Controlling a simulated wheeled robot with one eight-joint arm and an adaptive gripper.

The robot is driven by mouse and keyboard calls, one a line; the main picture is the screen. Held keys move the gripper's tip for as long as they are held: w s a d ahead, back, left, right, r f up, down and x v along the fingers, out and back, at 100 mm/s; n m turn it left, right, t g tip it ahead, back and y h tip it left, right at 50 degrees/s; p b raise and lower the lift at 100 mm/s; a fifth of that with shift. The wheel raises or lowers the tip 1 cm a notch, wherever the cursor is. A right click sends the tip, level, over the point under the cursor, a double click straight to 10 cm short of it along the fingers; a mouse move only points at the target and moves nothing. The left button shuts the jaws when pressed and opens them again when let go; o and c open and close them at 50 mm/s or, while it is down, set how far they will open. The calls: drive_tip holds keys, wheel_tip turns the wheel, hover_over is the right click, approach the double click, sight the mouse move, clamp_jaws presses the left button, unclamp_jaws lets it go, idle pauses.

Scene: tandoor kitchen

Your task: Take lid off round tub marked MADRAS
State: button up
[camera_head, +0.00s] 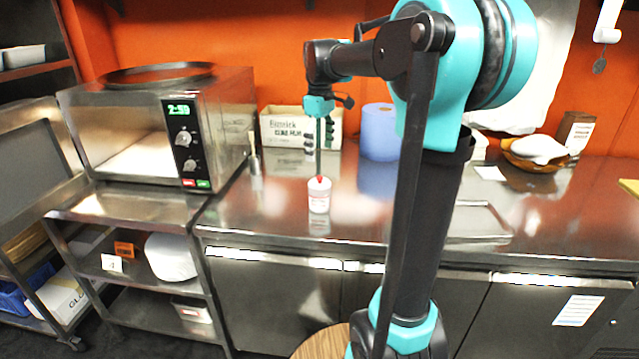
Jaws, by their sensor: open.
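A small round white tub (319,199) stands upright on the steel counter, near its front edge. Its lid (319,184) is on, with a small red part at the top centre. Faint marks show on the tub's side, too small to read. My gripper (320,170) points straight down from above, directly over the lid. Its thin dark end reaches down to the red part; I cannot tell whether it touches. The gripper is open and holds nothing I can see.
A steel oven (130,130) stands left of the tub. Behind are a printed box (285,128) and a blue roll (379,135). A basket (535,160) sits far right.

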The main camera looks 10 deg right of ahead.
sight(320, 177)
drive_tip(key=shift+s+a+f, duration=0.1)
drive_tip(key=shift+s+f, duration=0.05)
drive_tip(key=shift+f, duration=4.2)
drive_tip(key=c, duration=1.5)
drive_tip(key=shift+s, duration=0.1)
drive_tip(key=c, duration=0.3)
